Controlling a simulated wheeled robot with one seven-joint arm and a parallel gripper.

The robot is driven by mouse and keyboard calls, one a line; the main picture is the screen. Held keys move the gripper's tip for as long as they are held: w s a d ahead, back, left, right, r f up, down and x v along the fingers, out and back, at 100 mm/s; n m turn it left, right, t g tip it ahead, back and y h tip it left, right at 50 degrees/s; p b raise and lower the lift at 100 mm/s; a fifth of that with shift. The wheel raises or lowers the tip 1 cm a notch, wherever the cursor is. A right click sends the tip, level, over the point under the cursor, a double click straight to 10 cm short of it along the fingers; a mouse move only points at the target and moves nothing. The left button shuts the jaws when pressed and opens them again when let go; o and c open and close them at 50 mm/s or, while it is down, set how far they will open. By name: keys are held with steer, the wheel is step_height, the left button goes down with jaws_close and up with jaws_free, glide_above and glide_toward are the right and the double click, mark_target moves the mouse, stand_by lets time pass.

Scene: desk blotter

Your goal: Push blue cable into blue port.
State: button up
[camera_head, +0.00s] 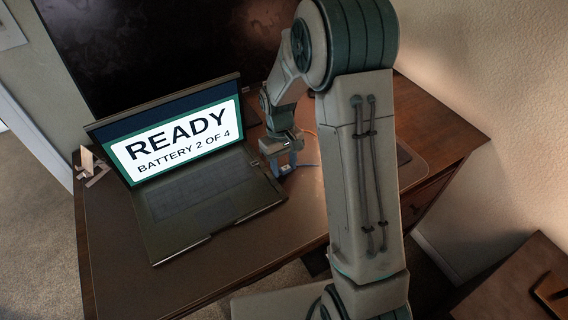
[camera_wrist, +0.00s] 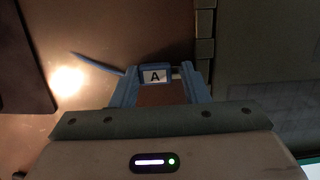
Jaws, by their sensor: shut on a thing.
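My gripper (camera_wrist: 160,75) is shut on a blue plug (camera_wrist: 151,68) with a white label marked "A". The blue cable (camera_wrist: 95,62) trails from the plug to the left in the wrist view. A small pale tip shows on the plug's right side, facing the side edge of the laptop (camera_wrist: 262,65). The right finger stands close to that edge; I cannot tell whether the tip touches it. In the head view my gripper (camera_head: 284,163) is low beside the right side of the laptop (camera_head: 205,190). The blue port cannot be made out.
The laptop screen (camera_head: 175,140) reads "READY, BATTERY 2 OF 4". An orange cable (camera_head: 309,132) lies behind my gripper. A brown blotter (camera_head: 255,235) covers the desk, with bare room in front of the laptop. A small wooden stand (camera_head: 90,167) is at the left.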

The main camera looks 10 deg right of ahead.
mark_target(267, 178)
steer(key=shift+s+a, duration=0.15)
steer(key=shift+a, duration=0.2)
steer(key=shift+s+a, duration=0.15)
steer(key=shift+a, duration=0.35)
steer(key=shift+s+a, duration=0.3)
steer(key=shift+a, duration=0.45)
stand_by(1.8)
steer(key=shift+s+a, duration=0.1)
steer(key=shift+a, duration=0.2)
steer(key=shift+s+a, duration=0.25)
steer(key=shift+a, duration=0.25)
stand_by(0.5)
steer(key=shift+r+m, duration=0.1)
steer(key=shift+m, duration=0.2)
stand_by(0.5)
steer(key=shift+s+a, duration=0.1)
steer(key=shift+s, duration=0.05)
stand_by(0.8)
steer(key=shift+a, duration=0.1)
